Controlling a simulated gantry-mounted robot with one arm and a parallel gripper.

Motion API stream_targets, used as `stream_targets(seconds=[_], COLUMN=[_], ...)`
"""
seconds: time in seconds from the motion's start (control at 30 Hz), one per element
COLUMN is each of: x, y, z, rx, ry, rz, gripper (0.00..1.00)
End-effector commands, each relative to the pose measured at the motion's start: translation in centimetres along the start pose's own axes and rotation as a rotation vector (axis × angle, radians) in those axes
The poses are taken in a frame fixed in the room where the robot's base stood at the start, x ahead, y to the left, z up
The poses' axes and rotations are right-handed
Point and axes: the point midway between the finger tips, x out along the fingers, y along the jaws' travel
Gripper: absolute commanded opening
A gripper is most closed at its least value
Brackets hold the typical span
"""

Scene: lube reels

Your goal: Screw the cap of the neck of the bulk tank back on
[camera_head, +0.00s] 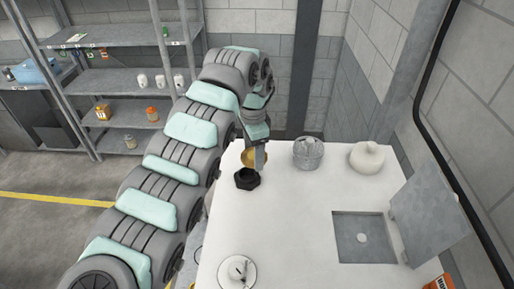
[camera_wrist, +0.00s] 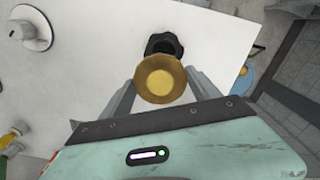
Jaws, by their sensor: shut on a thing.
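My gripper (camera_head: 259,158) is shut on a round brass-coloured cap (camera_head: 249,159) over the white tank top (camera_head: 300,210). In the wrist view the cap (camera_wrist: 160,79) sits between the two fingers of my gripper (camera_wrist: 162,85), its round face toward the camera. A black lobed neck (camera_head: 247,180) with a dark opening stands on the tank top, just nearer the head camera than the cap. In the wrist view the neck (camera_wrist: 165,44) shows just beyond the cap, which partly covers it. The cap appears off to one side of the neck; its height above the top is unclear.
A clear ribbed lid (camera_head: 308,153) and a white rounded vessel (camera_head: 367,158) stand at the back right. An open hatch (camera_head: 362,238) with a raised flap (camera_head: 424,208) is at right. A white round fitting (camera_head: 237,272) is at the front. Shelves (camera_head: 125,80) stand left.

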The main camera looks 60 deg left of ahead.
Motion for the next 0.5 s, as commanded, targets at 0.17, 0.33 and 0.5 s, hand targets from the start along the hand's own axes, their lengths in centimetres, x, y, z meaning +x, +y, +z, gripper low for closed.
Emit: stream_targets(seconds=[0.17, 0.33, 0.5], x=[0.0, 0.0, 0.0], y=[-1.2, -1.2, -1.2], z=[2.4, 2.4, 2.4], rx=[0.007, 0.009, 0.009], ry=[0.000, 0.000, 0.000], rz=[0.000, 0.000, -0.001], gripper=[0.26, 0.26, 0.26])
